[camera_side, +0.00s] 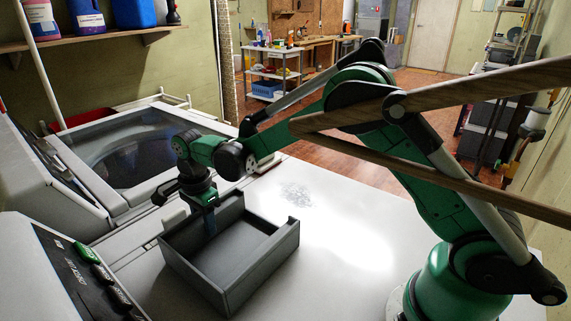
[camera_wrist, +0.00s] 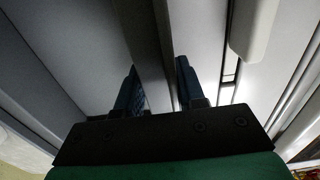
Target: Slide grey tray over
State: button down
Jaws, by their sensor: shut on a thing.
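The grey tray (camera_side: 265,272) is an open, shallow box on the white appliance top. My gripper (camera_side: 206,212) points down at the tray's far left wall, with one blue finger visible inside the tray and the other hidden behind the wall. In the wrist view my gripper (camera_wrist: 158,88) has a finger on each side of the tray's wall (camera_wrist: 151,45), shut on it. The tray looks flat on the surface, and its visible floor is empty.
The white top (camera_side: 345,240) is clear to the tray's right, apart from a grey speckled patch (camera_side: 296,194). A washer with a glass lid (camera_side: 130,150) stands behind left. A control panel (camera_side: 85,270) is close on the left. Wooden poles (camera_side: 450,95) cross the right foreground.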

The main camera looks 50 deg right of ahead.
jog(key=shift+a, duration=0.7)
jog(key=shift+c, duration=2.2)
grip_release()
jog(key=shift+r, duration=2.85)
